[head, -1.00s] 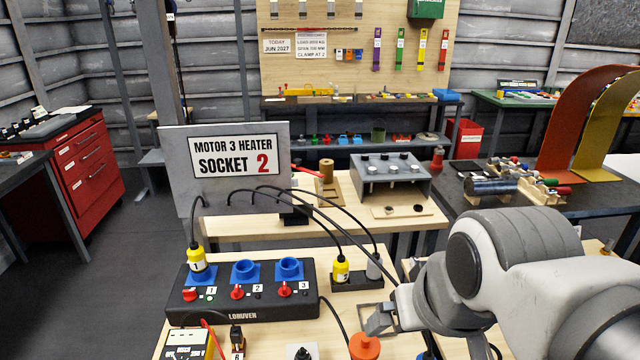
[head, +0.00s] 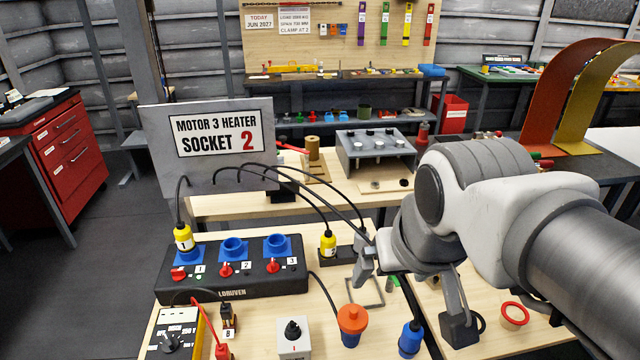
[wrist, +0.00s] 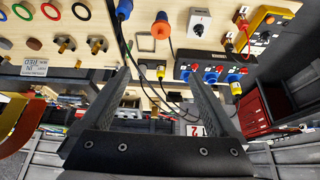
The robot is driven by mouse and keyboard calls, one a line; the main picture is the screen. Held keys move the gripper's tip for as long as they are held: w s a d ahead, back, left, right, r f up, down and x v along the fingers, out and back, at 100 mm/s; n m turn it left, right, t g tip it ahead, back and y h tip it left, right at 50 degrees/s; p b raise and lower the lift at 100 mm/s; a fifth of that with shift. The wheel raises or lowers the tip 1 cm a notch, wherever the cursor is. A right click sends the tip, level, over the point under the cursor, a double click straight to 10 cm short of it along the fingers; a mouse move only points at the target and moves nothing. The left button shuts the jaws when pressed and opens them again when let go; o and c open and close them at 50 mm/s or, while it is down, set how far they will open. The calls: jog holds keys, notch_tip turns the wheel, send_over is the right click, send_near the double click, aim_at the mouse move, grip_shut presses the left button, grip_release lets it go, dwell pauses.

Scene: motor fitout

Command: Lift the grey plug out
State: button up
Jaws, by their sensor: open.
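The grey plug does not show clearly now; in the head view my finger covers the spot beside the yellow plug (head: 328,243) in the black holder (head: 340,257), where a black cable runs down. The yellow plug also shows between my fingers in the wrist view (wrist: 160,73). My gripper (head: 412,298) is open and empty above the bench, right of the holder. Its two fingers stand wide apart in the wrist view (wrist: 158,82).
A black socket box (head: 232,270) with blue sockets stands left, a yellow plug in socket 1. A sign board (head: 160,150) rises behind it. An orange plug (head: 352,320), blue plug (head: 410,340) and grey switch box (head: 294,340) stand in front.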

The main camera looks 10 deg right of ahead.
jog(key=w+d+m+h, duration=0.1)
jog(key=w+d+m, duration=0.1)
jog(key=w, duration=0.9)
jog(key=m+g+h+b, duration=0.2)
jog(key=m+b, duration=0.2)
jog(key=m, duration=0.2)
send_over(361, 235)
jog(key=s+a, duration=0.4)
notch_tip(361, 235, down, 20)
jog(key=p+x, duration=0.2)
jog(key=x, duration=1)
jog(key=shift+d+f, duration=0.15)
jog(key=shift+w+p+x, duration=0.15)
jog(key=shift+p+x, duration=0.25)
jog(key=shift+x, duration=0.95)
jog(key=shift+w+p+x, duration=0.1)
jog(key=shift+p+x, duration=0.25)
jog(key=shift+x, duration=0.95)
grip_shut()
